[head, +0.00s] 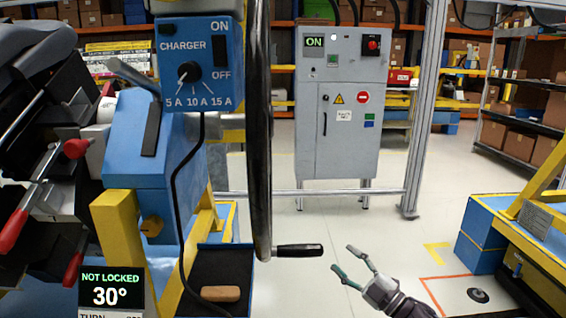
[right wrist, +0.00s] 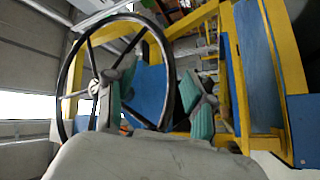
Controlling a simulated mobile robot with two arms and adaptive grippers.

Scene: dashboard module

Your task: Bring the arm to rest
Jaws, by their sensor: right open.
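My right gripper (head: 343,258) is at the lower middle right in the head view, its fingers spread and nothing between them. It points up and left, to the right of the black crank handle (head: 298,250), with a visible gap. The handle sticks out from a large handwheel (head: 259,130), seen almost edge-on. In the right wrist view the two teal-padded fingers (right wrist: 158,100) are apart, and the handwheel rim (right wrist: 173,75) shows behind and between them. My left gripper is not in view.
A blue charger box (head: 200,65) and a "NOT LOCKED 30°" display (head: 112,287) are at left. A black tray (head: 240,262) holds a wooden piece (head: 220,294). A grey cabinet (head: 340,120) reads "ON". A yellow and blue frame (head: 530,215) stands at right. Floor between is clear.

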